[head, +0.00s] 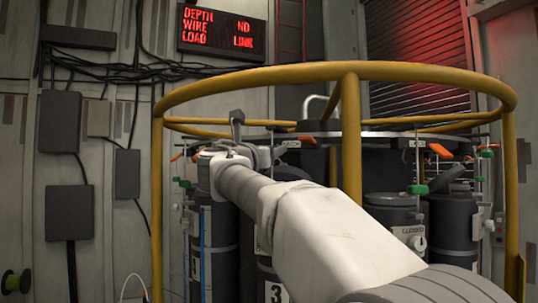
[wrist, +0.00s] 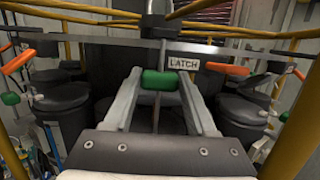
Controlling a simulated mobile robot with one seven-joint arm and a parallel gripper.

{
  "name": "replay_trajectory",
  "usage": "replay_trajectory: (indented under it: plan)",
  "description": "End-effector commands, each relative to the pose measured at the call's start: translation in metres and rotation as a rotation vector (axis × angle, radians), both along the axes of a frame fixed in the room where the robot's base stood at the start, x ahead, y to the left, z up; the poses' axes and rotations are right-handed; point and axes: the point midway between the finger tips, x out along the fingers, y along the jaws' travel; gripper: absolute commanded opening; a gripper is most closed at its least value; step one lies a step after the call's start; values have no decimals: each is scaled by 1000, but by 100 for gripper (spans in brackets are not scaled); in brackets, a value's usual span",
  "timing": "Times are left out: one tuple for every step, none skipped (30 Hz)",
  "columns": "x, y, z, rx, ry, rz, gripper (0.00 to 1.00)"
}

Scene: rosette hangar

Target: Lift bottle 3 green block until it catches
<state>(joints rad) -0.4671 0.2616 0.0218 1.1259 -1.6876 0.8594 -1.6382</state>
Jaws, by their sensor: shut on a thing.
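The green block (wrist: 160,80) is in the middle of the wrist view, on a thin upright rod, between the fingertips of my gripper (wrist: 159,82). My gripper is shut on it. A LATCH plate (wrist: 184,64) is just above and right of the block, on a grey crossbar. In the head view, bottle 3 (head: 274,291) is a dark cylinder with a white number label, mostly behind my arm. The block it belongs to is hidden there by my arm and wrist. I cannot tell whether the block is caught.
A yellow guard rail (head: 350,72) rings the dark bottles, with a post close beside my arm. Orange levers (wrist: 226,69) flank the block. Other green blocks (head: 418,189) sit on rods nearby.

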Motion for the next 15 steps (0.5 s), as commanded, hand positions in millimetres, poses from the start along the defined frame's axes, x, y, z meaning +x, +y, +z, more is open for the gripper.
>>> replay_trajectory:
  plan:
    - [0, 0, 0, 0, 0, -1, 0]
    - [0, 0, 0, 1, 1, -1, 60]
    - [0, 0, -1, 1, 1, -1, 67]
    - [0, 0, -1, 1, 1, -1, 73]
    - [0, 0, -1, 1, 1, -1, 78]
    - [0, 0, -1, 1, 2, -1, 85]
    - [0, 0, -1, 1, 2, -1, 85]
    - [0, 0, -1, 1, 2, -1, 85]
    - [0, 0, -1, 0, 2, -1, 85]
    - [0, 0, -2, 0, 2, -1, 85]
    - [0, 0, -2, 0, 2, -1, 85]
    - [1, 0, -2, 0, 3, -1, 85]
    - [0, 0, -2, 0, 3, -1, 85]
    - [0, 0, -2, 0, 3, 0, 85]
    - [0, 1, -2, 0, 3, 0, 85]
